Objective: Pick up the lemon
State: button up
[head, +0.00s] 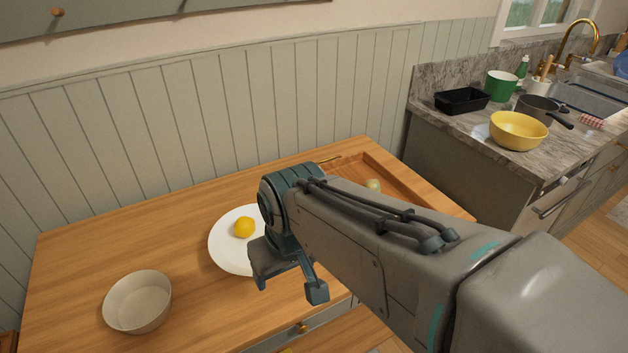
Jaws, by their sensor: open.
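The yellow lemon (244,227) lies on a white plate (228,260) on the wooden table. My gripper (288,290) is open, over the right front part of the plate and to the lower right of the lemon in the picture. I see no contact between it and the lemon. My arm hides the right side of the plate. The height of the gripper above the plate is hard to tell from this view.
A pale bowl (137,302) stands at the table's front left. A wooden tray (392,172) holding a pale greenish round item (373,184) is partly behind my arm. A counter (470,120) with a yellow bowl (518,131) is at right. The table's back left is clear.

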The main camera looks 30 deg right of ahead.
aim_at(374, 184)
jog(key=z, duration=0.05)
jog(key=k, duration=0.5)
jog(key=z, duration=2.85)
jog(key=i, duration=2)
jog(key=u, duration=2.95)
